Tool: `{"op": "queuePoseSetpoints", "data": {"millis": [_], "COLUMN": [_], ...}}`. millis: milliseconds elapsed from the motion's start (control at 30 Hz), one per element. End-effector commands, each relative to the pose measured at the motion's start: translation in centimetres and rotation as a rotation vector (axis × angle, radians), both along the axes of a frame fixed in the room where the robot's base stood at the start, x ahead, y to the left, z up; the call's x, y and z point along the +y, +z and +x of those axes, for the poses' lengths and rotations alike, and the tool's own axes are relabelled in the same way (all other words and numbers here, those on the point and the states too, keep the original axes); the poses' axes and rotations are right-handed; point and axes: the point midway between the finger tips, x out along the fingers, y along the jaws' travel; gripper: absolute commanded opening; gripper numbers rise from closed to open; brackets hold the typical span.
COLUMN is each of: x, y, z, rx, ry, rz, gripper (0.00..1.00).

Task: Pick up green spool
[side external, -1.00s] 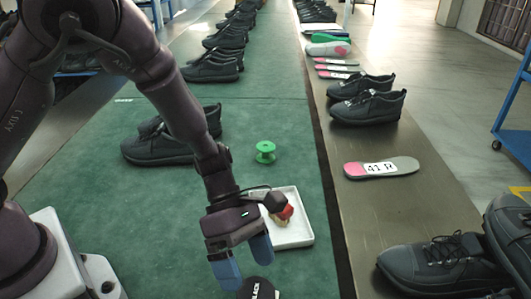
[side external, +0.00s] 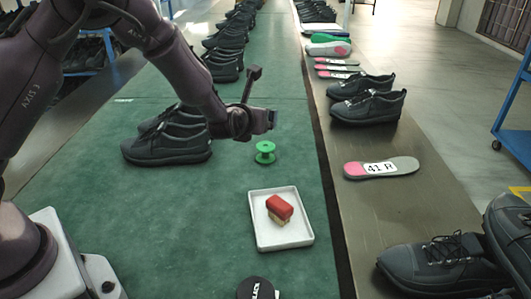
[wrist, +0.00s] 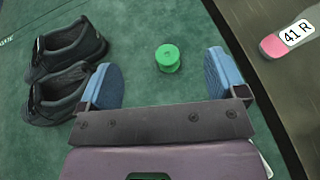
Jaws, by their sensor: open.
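The green spool (side external: 265,153) stands upright on the green mat, beyond the white tray. In the wrist view the green spool (wrist: 168,57) lies ahead of my gripper (wrist: 165,82), between the lines of its two blue fingers and a little beyond their tips. My gripper is open and nothing is between its fingers. In the side view the gripper body (side external: 262,121) is above and slightly behind the spool, and its fingers are hard to make out there.
A white tray (side external: 256,235) holds a red and tan brush-like block (side external: 279,209). A pair of dark shoes (side external: 168,145) stands left of the spool. A black round tin (side external: 257,288) is at the front. An insole (side external: 381,168) lies on the right strip. The mat around the spool is clear.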

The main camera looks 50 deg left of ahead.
Motion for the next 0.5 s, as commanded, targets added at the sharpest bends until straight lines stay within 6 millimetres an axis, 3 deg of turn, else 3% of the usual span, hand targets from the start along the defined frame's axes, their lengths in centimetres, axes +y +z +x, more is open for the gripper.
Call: {"op": "queuePoseSetpoints", "data": {"millis": [33,300,500], "x": [0.1,0.1,0.2], "y": [-1.8,-9.2,-12.1], "z": [0.0,0.0,0.2], "rx": [0.007,0.005,0.000], "ry": [0.000,0.000,0.001], "rz": [0.004,0.003,0.000], "gripper": [0.90,0.90,0.90]}}
